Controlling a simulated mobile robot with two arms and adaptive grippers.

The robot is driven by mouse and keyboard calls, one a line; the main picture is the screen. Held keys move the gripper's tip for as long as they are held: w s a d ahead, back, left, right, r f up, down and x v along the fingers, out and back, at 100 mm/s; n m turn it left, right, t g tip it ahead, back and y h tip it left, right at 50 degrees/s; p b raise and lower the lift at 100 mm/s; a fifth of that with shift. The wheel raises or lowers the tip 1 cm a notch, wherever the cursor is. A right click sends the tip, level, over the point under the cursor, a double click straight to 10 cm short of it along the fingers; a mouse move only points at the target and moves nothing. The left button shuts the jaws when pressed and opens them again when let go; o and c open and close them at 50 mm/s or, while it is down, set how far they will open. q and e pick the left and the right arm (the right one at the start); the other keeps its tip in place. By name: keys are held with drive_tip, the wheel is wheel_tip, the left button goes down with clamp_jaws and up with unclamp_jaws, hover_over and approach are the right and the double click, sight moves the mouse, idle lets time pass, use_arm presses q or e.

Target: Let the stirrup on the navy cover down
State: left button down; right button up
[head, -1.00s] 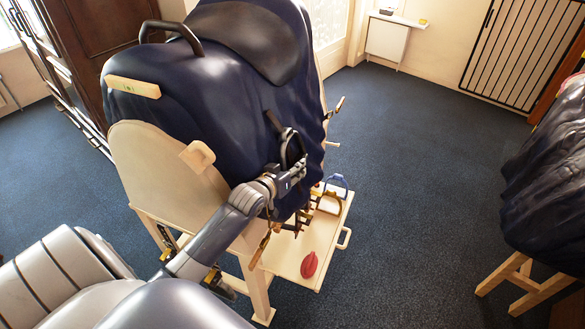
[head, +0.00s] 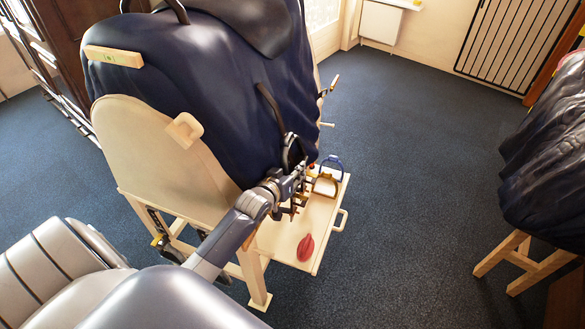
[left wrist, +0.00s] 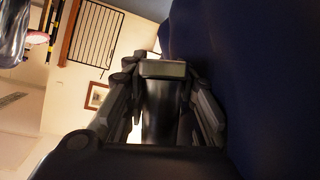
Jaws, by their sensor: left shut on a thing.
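The navy cover (head: 215,90) drapes over a pale wooden stand in the head view. A dark strap (head: 268,103) hangs down its side to a dark looped stirrup (head: 292,150). My left gripper (head: 297,180) is at the lower part of this stirrup, close against the cover. In the left wrist view the fingers (left wrist: 163,90) are closed around a grey bar (left wrist: 163,69), which looks like part of the stirrup. The navy cover also fills the right side of that view (left wrist: 270,80). The fingers partly hide the stirrup. My right gripper is not in view.
Below my left gripper is a pale shelf (head: 275,238) with a handle. A second dark-covered stand (head: 545,160) is at the right. Blue carpet between is clear.

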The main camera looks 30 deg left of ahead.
use_arm(q)
drive_tip(key=shift+r, duration=0.15)
drive_tip(key=c, duration=1.3)
unclamp_jaws()
wheel_tip(320, 180, up, 10)
drive_tip(key=shift+f, duration=0.1)
